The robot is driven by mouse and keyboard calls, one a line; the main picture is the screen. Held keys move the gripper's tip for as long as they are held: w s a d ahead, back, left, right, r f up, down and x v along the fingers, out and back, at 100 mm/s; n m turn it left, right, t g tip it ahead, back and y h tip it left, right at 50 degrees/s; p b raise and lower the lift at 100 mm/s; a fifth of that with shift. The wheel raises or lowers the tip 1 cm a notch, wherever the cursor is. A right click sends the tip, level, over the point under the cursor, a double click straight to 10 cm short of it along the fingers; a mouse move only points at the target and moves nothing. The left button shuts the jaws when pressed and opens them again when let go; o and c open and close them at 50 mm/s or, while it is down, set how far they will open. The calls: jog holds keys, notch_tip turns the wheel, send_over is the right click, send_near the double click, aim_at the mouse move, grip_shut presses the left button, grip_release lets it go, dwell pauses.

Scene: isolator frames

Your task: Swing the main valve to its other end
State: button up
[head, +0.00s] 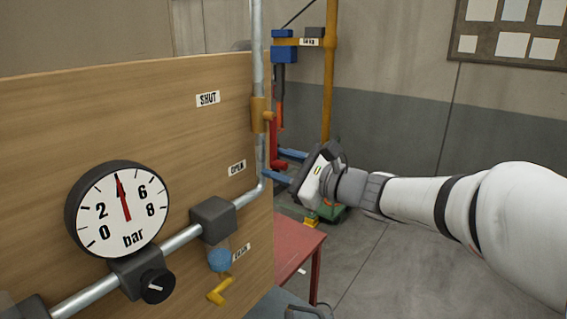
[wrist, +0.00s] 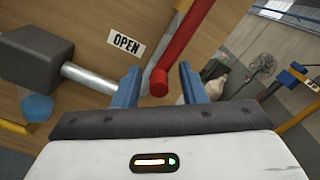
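The main valve has a brass body (head: 260,115) on the vertical pipe and a red lever (head: 274,143). The lever hangs down from the body, its lower end near the OPEN label (head: 237,167); the SHUT label (head: 208,99) is higher up. My gripper (head: 273,165) is at the lever's lower end, its blue fingers spread. In the wrist view, the rounded end of the red lever (wrist: 160,83) lies between the two fingers of my gripper (wrist: 158,88), with a gap on each side. The fingers do not visibly touch it.
A pressure gauge (head: 117,209) reads about 4 bar on the wooden panel (head: 60,130). A red table (head: 296,246) and yellow post (head: 329,80) stand behind.

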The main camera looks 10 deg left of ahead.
grip_shut()
dwell(0.4)
